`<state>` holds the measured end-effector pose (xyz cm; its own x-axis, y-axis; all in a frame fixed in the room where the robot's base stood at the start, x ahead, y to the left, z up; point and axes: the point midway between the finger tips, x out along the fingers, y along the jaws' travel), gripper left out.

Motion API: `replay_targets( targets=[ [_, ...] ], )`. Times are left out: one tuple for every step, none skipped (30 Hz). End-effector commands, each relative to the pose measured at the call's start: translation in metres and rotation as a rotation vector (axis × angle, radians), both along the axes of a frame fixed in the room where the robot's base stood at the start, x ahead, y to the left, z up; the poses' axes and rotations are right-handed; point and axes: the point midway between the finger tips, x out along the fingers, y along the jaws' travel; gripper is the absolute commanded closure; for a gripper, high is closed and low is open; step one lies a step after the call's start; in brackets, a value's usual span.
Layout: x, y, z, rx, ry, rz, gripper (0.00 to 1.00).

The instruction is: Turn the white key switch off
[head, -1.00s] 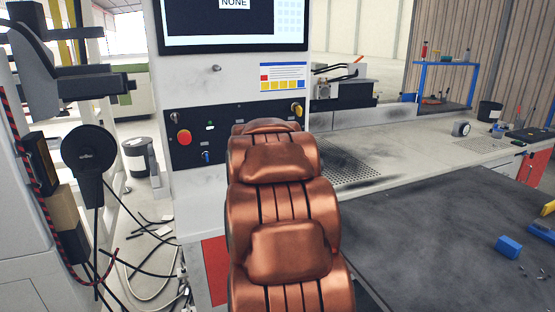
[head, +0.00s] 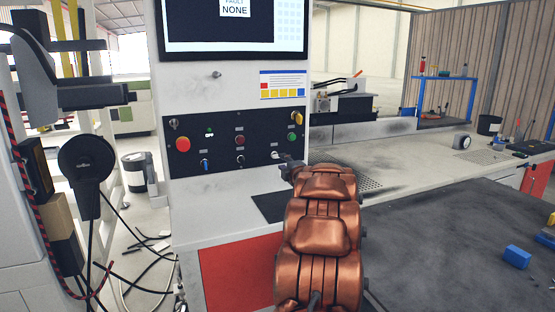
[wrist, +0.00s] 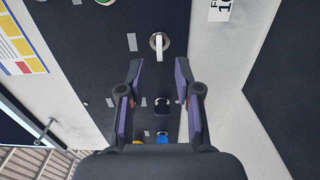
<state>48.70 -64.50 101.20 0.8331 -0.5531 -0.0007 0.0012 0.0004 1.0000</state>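The white key switch (wrist: 158,45) is on the dark control panel (head: 222,150), with a round base and a white handle pointing down the wrist picture. In the head view it shows as a small pale shape (head: 276,155) at the panel's lower right. My gripper (wrist: 160,70) is open and empty in the wrist view. Its two fingertips are spread to either side, just below the white switch in that picture, and apart from it. In the head view my copper-coloured arm hides most of the gripper. The label beside the switch is too small to read.
A black knob (wrist: 161,103) and a blue switch (wrist: 162,139) line up below the white switch in the wrist view. A red mushroom button (head: 183,144), green button (head: 292,138) and yellow selector (head: 296,117) share the panel. The bench (head: 420,150) lies to the right.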

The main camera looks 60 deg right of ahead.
Motion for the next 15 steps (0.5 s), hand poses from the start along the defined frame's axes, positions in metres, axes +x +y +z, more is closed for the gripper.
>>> replay_targets(
  targets=[
    [0.006, -0.003, 0.001, -0.001, 0.000, 0.001, 0.67],
    [0.008, -0.005, 0.001, -0.003, -0.001, 0.001, 0.67],
    [0.012, -0.008, 0.001, -0.002, 0.000, 0.001, 0.67],
    [0.016, -0.010, 0.000, -0.001, 0.001, 0.002, 0.67],
    [0.019, -0.012, 0.000, 0.001, -0.001, 0.002, 0.67],
    [0.023, -0.014, -0.001, 0.002, 0.000, 0.003, 0.67],
    [0.026, -0.016, 0.000, 0.001, -0.001, 0.003, 0.67],
    [0.029, -0.017, 0.001, -0.001, -0.002, 0.003, 0.67],
    [0.032, -0.020, 0.002, -0.003, -0.003, 0.002, 0.67],
    [0.035, -0.022, 0.002, -0.003, -0.003, 0.002, 0.67],
    [0.037, -0.024, 0.002, -0.002, -0.002, 0.002, 0.67],
    [0.040, -0.026, 0.001, 0.000, -0.001, 0.001, 0.67],
    [0.041, -0.027, 0.000, 0.001, 0.000, 0.000, 0.67],
    [0.043, -0.029, -0.001, 0.002, 0.000, 0.000, 0.67],
    [0.045, -0.030, -0.001, 0.002, 0.001, 0.000, 0.67]
  ],
)
